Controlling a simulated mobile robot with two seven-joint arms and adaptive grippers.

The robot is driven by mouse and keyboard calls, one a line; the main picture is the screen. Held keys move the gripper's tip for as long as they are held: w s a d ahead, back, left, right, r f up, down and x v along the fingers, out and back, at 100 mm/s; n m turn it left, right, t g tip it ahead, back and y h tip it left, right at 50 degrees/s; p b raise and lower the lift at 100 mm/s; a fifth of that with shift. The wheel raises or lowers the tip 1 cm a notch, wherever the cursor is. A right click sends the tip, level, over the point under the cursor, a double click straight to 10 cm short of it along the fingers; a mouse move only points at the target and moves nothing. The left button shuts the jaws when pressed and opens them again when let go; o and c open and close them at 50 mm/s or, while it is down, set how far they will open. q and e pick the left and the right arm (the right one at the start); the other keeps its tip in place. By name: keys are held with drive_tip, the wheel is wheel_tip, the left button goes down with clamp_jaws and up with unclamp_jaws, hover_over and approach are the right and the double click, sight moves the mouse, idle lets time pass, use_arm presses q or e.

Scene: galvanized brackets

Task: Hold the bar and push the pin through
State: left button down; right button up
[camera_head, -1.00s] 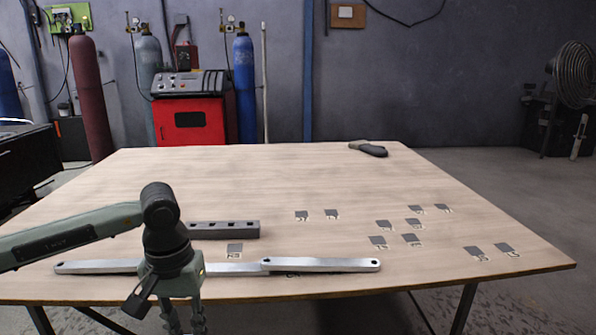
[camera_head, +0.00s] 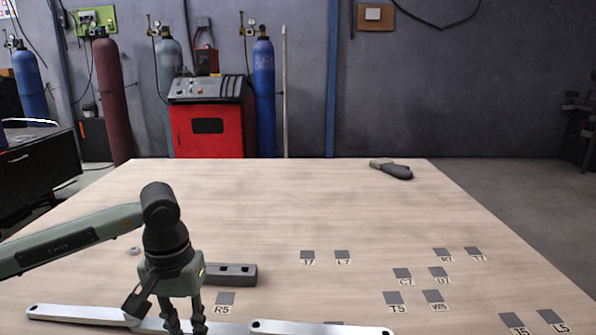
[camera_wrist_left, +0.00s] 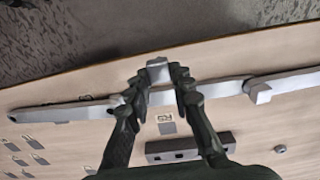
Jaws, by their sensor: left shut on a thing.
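A long silver bar assembly lies along the table's near edge. Its right bar (camera_head: 320,328) and left bar (camera_head: 80,315) overlap a thinner middle bar (camera_head: 225,328). It also crosses the left wrist view (camera_wrist_left: 60,109). My left gripper (camera_head: 185,328) is over the middle stretch. In the left wrist view (camera_wrist_left: 158,75) its fingers are shut on a short silver metal piece (camera_wrist_left: 158,71); I cannot tell whether this is the pin. A dark block with holes (camera_head: 236,273) lies behind the bars. A small round grey part (camera_head: 134,251) lies farther left. My right gripper is not in view.
The wooden table (camera_head: 290,205) carries several dark labelled squares (camera_head: 402,273) on the right. A dark-handled tool (camera_head: 392,170) lies at the back right. The middle and back are mostly clear. A red machine (camera_head: 210,125) and gas cylinders stand behind the table.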

use_arm(q)
drive_tip(key=shift+s, duration=0.1)
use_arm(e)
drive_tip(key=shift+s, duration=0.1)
use_arm(q)
wheel_tip(320, 180, up, 6)
hover_over(265, 327)
drive_tip(key=a, duration=0.2)
drive_tip(key=shift+w+d+f, duration=0.1)
drive_tip(key=shift+w+f, duration=0.15)
drive_tip(key=shift+f, duration=0.9)
drive_tip(key=shift+w+d+f, duration=0.1)
drive_tip(key=shift+w+f, duration=0.1)
drive_tip(key=shift+f, duration=0.9)
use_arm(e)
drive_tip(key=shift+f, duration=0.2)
